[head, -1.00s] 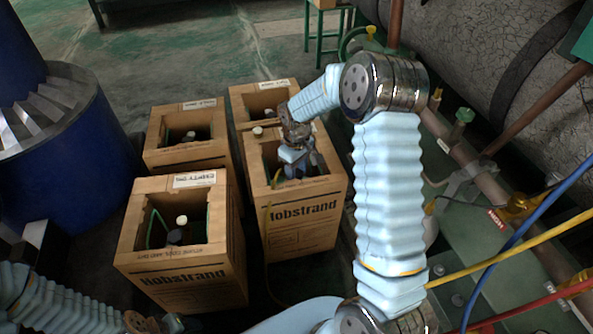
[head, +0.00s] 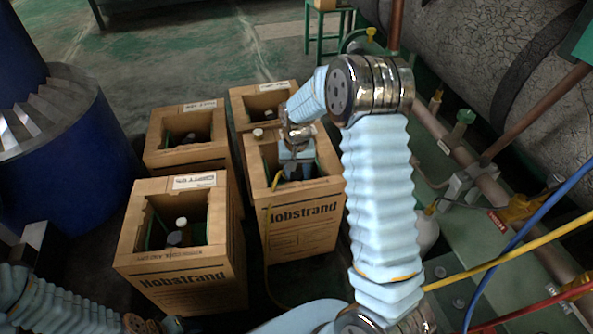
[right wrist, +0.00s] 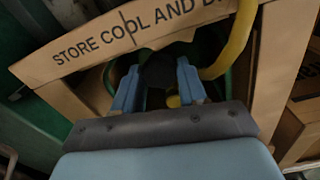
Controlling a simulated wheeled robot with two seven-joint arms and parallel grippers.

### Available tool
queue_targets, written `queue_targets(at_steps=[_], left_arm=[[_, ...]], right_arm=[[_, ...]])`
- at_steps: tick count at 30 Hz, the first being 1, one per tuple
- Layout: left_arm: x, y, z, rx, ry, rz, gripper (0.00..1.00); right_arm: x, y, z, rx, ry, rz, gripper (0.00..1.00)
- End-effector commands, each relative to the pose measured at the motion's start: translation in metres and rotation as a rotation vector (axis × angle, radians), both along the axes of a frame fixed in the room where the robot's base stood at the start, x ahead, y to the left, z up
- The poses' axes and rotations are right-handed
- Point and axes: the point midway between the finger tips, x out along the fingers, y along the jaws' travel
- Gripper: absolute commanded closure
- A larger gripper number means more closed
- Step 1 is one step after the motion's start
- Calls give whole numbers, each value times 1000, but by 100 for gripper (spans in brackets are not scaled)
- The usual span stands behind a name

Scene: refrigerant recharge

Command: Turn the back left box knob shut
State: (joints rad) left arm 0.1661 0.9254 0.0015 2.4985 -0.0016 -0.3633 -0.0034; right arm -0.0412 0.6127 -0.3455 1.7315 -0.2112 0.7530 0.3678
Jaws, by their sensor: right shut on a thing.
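The box at the back left (head: 160,156) is open cardboard, with a dark and pale-topped thing (head: 190,136) inside. My right gripper (head: 297,174) is not there but down in the opening of the front right box (head: 303,226). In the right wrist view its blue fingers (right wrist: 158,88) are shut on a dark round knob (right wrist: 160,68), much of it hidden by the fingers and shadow.
The front left box (head: 188,259) holds a white-capped thing (head: 181,223); another box (head: 245,96) stands at the back right. A blue drum (head: 70,150) is at the left. Pipes and blue, yellow and red hoses fill the right side.

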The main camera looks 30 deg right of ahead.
Motion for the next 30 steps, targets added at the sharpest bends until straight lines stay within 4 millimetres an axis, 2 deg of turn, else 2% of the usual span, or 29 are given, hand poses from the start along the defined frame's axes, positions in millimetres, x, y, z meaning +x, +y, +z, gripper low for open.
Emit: queue_targets(at_steps=[19, 20, 21, 30], left_arm=[[0, 0, 1, 0, 1, 0, 41], [0, 0, 1, 0, 1, 0, 41], [0, 0, 1, 0, 1, 0, 41], [0, 0, 1, 0, 1, 0, 41]], right_arm=[[1, 0, 1, 0, -3, -48, 89], [1, 0, 1, 0, -3, -48, 54], [1, 0, 1, 0, -3, -48, 48], [0, 0, 2, 0, -1, -47, 48]])
